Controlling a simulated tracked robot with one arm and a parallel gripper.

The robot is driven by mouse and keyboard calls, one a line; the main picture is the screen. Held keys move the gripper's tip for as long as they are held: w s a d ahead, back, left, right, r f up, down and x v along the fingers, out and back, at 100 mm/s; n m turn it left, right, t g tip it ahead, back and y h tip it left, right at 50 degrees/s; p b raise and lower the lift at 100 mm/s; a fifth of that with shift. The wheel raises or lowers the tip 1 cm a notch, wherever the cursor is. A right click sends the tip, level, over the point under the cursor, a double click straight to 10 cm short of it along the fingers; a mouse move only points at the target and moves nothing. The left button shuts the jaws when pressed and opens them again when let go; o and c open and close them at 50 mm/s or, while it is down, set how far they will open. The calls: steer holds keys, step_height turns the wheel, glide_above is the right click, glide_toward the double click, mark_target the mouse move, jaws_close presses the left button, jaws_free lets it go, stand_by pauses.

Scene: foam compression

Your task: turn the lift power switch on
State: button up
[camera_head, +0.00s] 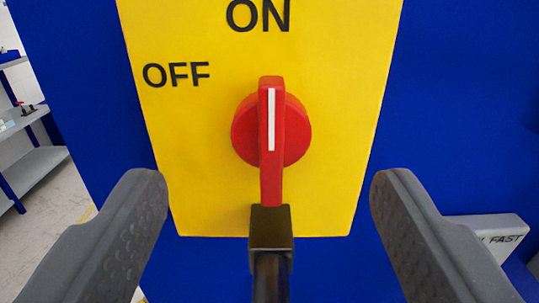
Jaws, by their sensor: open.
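The red rotary lift power switch (271,130) sits on a yellow plate (190,150) with black ON and OFF lettering. Its handle stands upright, and the white line on it points up toward ON, not toward OFF at the upper left. My gripper (269,195) is open, with one grey finger at the lower left and the other at the lower right. The fingers are wide apart on either side of the switch's lower end, nearer the camera, and I see no contact with it. A dark rod-like part below the handle covers the plate's lower middle.
The yellow plate is on a blue panel (455,110). A light grey box (490,228) with lettering ending in FAST is at the lower right, partly behind the right finger. Grey shelves with blue posts (35,165) stand at the far left above a pale floor.

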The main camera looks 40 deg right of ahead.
steer(key=b+v, duration=0.2)
steer(key=v, duration=0.3)
steer(key=shift+s+a, duration=0.15)
stand_by(0.4)
steer(key=s+d+r+n+y+p, duration=0.4)
steer(key=s+r+n+y+p, duration=0.15)
steer(key=s, duration=0.25)
steer(key=s+a+f+n+y+p, duration=0.1)
steer(key=s+y+p, duration=0.4)
steer(key=s, duration=0.9)
steer(key=shift+s+a+f+n+t, duration=0.25)
steer(key=shift+f+n+t, duration=0.15)
steer(key=shift+f, duration=0.2)
steer(key=shift+w, duration=0.1)
